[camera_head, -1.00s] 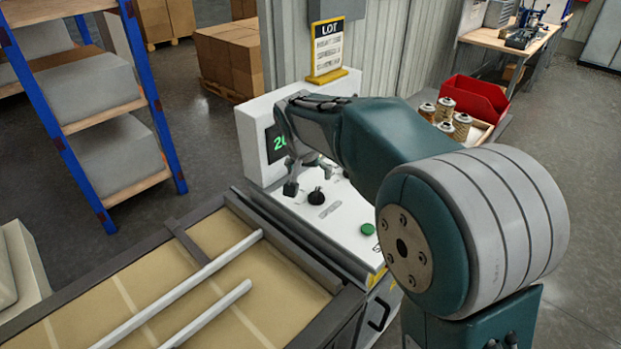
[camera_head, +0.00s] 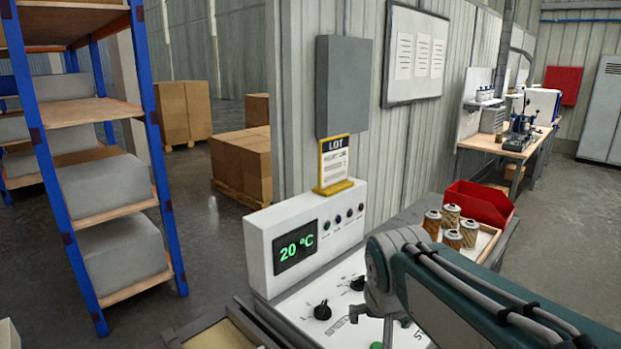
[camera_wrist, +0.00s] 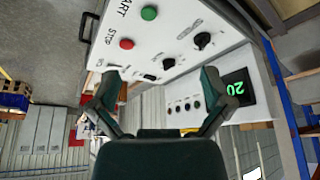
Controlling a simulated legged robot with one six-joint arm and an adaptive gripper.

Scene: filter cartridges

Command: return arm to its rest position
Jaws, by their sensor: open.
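My gripper (camera_wrist: 158,90) shows in the wrist view with its two dark green fingers spread apart and nothing between them. Behind them is the white control panel (camera_wrist: 165,30) with a green button, a red button and black knobs. In the head view my arm (camera_head: 470,290) reaches in from the lower right. Its wrist end hangs over the right part of the panel top (camera_head: 300,310), and the fingertips are hard to make out there.
Several filter cartridges (camera_head: 451,215) stand in a wooden tray (camera_head: 486,244) beside a red bin (camera_head: 485,205), just behind my arm. A display box (camera_head: 345,225) reading 20 °C carries a LOT sign (camera_head: 335,165). Blue-framed shelving (camera_head: 165,220) stands at left.

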